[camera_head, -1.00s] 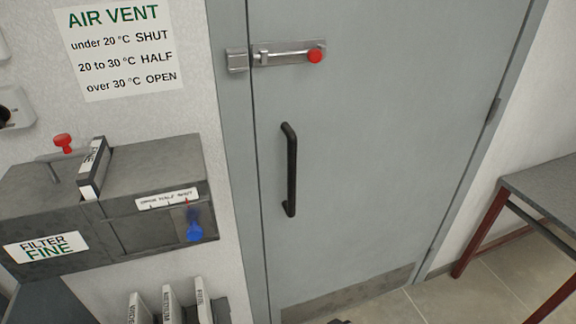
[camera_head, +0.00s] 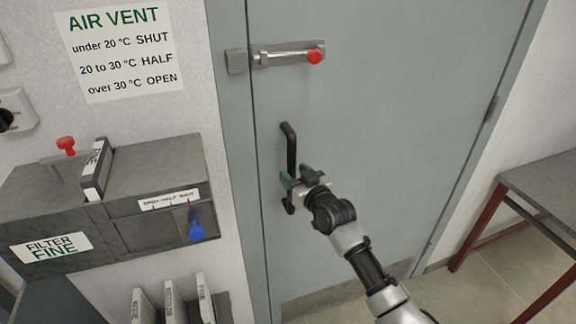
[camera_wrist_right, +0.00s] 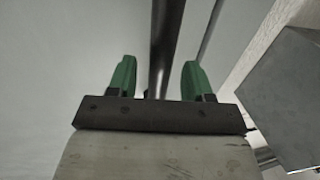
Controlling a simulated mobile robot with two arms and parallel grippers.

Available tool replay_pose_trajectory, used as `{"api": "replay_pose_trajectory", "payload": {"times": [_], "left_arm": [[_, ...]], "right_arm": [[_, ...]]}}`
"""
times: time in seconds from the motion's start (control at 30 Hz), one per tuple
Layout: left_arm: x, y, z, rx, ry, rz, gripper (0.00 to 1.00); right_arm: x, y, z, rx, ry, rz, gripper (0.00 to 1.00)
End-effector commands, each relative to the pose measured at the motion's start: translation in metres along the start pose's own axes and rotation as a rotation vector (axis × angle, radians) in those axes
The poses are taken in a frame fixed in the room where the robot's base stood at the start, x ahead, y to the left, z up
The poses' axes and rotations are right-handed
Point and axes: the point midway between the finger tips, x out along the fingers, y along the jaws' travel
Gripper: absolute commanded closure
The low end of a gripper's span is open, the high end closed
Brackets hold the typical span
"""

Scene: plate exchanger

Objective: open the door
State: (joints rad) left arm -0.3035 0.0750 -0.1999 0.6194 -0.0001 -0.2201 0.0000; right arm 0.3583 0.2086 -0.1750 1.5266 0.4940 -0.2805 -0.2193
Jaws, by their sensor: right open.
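The grey door (camera_head: 380,130) looks shut in its frame. Its black vertical bar handle (camera_head: 290,145) is near the left edge. Above it is a metal slide bolt (camera_head: 285,55) with a red knob (camera_head: 315,57) at its right end, beside a metal keeper (camera_head: 237,62) on the frame. My right gripper (camera_head: 295,177) is open at the handle's lower half. In the right wrist view, the handle (camera_wrist_right: 166,40) runs between the two green fingers of the gripper (camera_wrist_right: 159,77), with gaps visible on both sides. My left gripper is not in view.
A grey filter box (camera_head: 150,175) with a blue knob (camera_head: 196,230) and a red knob (camera_head: 66,145) is left of the door. Several labelled plates (camera_head: 174,300) stand below it. A table (camera_head: 545,190) with red legs is at the right. Floor shows between.

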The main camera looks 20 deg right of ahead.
Motion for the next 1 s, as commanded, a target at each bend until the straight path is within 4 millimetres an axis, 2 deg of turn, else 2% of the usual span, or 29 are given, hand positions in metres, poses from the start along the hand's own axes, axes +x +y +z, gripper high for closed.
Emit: {"api": "replay_pose_trajectory", "payload": {"times": [0.1, 0.23, 0.63, 0.9, 0.97, 1.0], "left_arm": [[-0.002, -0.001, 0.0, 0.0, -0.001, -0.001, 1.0], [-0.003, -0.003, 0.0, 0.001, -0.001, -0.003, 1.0], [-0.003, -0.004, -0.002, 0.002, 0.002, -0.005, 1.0], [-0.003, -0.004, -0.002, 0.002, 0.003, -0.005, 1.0], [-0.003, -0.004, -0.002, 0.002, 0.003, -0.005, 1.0], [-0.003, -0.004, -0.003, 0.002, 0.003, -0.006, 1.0]], "right_arm": [[0.019, 0.0, -0.001, -0.001, 0.0, 0.0, 0.49], [0.031, 0.0, 0.0, -0.001, 0.0, 0.0, 0.49], [0.037, 0.0, 0.001, -0.001, 0.0, 0.0, 0.49], [0.037, 0.0, 0.001, -0.001, -0.001, 0.0, 0.91], [0.037, 0.0, 0.001, -0.001, -0.001, 0.0, 1.0], [0.037, 0.0, 0.001, -0.001, -0.001, 0.0, 1.0]]}}
